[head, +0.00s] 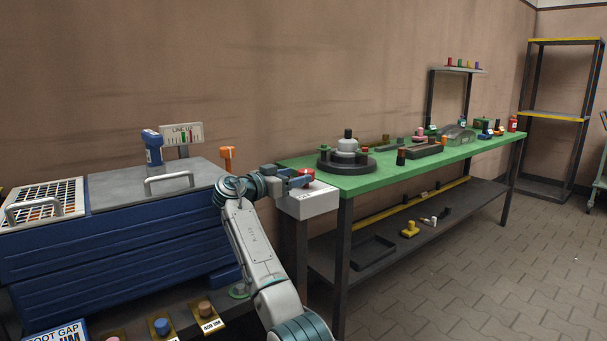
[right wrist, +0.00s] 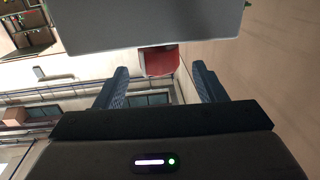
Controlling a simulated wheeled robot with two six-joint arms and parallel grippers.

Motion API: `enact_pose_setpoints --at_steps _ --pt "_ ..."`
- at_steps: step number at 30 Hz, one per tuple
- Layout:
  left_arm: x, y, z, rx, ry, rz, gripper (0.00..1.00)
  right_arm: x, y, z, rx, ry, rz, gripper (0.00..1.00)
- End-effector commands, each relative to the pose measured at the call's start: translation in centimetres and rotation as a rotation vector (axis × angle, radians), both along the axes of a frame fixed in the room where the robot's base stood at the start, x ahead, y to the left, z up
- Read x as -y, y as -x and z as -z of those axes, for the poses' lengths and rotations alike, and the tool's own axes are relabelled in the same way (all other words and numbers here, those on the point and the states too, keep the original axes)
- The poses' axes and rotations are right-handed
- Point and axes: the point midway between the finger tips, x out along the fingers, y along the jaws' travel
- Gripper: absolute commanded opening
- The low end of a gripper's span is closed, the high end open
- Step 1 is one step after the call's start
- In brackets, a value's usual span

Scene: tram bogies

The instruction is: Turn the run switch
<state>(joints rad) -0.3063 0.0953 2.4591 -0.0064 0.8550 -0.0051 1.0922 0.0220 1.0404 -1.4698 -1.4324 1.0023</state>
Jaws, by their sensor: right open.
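A red knob (head: 306,173), which looks like the run switch, sits on a light grey box (head: 310,204) at the near left corner of the green bench. My right gripper (head: 298,179) is at the knob, its fingers partly covering it in the head view. In the right wrist view the jaws (right wrist: 160,85) are open, and the red knob (right wrist: 159,62) lies between and beyond the fingertips. The grey box (right wrist: 145,25) fills the top of that view. I cannot tell whether a finger touches the knob. My left gripper is not in view.
The green bench (head: 379,181) holds a round grey fixture (head: 347,165) and several small parts. A blue cabinet (head: 120,235) stands left, with a blue handheld device (head: 152,147) on top. An orange-topped post (head: 227,153) stands close behind my right arm.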

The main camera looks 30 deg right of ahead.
Motion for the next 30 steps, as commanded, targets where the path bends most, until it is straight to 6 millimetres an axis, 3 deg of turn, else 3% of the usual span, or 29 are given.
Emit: enact_pose_setpoints --at_steps 3,10,30 --pt "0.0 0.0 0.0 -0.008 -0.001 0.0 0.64 -2.6 0.3 0.0 0.0 -0.002 -0.002 0.64" --pt "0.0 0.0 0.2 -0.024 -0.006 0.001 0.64 -5.4 0.8 0.0 -0.001 -0.001 0.001 0.64" --pt "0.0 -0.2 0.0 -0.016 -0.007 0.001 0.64 -5.9 0.9 0.1 -0.001 0.0 0.001 0.64"
